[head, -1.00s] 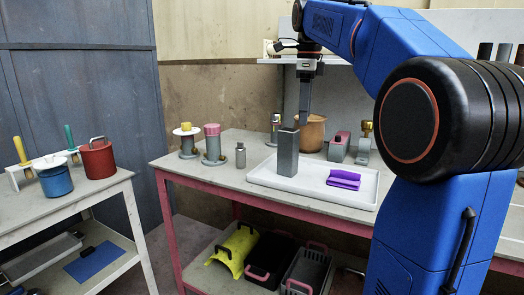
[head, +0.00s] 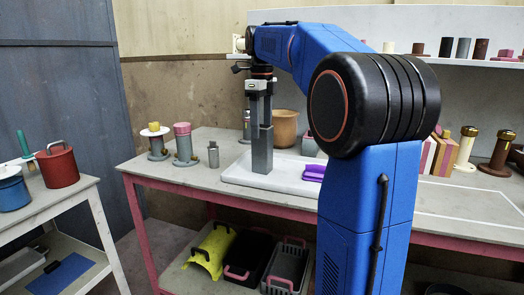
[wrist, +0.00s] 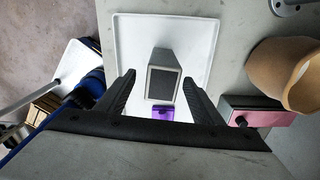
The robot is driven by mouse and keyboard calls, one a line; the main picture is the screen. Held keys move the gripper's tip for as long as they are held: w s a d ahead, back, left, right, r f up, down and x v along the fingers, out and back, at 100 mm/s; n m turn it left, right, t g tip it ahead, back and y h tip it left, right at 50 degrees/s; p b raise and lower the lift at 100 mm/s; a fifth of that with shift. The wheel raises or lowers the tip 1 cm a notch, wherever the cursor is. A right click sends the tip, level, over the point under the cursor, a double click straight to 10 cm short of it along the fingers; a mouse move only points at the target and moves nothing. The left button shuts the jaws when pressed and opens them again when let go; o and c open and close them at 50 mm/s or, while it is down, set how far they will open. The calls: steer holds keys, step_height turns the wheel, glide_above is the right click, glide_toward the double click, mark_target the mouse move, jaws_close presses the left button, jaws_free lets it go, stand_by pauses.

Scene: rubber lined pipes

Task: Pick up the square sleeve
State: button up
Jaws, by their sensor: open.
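The square sleeve (head: 262,150) is a tall grey square tube standing upright on a white tray (head: 236,172). In the wrist view I look down on the square top of the sleeve (wrist: 163,82), which sits between and beyond my two black fingers. My gripper (head: 260,112) points down directly above the sleeve and is open, with a finger to each side in the wrist view (wrist: 158,90). I cannot tell whether the fingertips are level with the sleeve's top. No contact shows.
A tan pot (head: 285,128) stands behind the tray. A small grey bottle (head: 213,154) and a pink-topped flanged pipe (head: 184,144) stand to the left. A pink-topped block (wrist: 255,112) shows in the wrist view.

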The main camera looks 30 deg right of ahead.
mark_target(262, 147)
steer(key=shift+d+f, duration=0.15)
steer(key=shift+f, duration=3.7)
steer(key=c, duration=1.5)
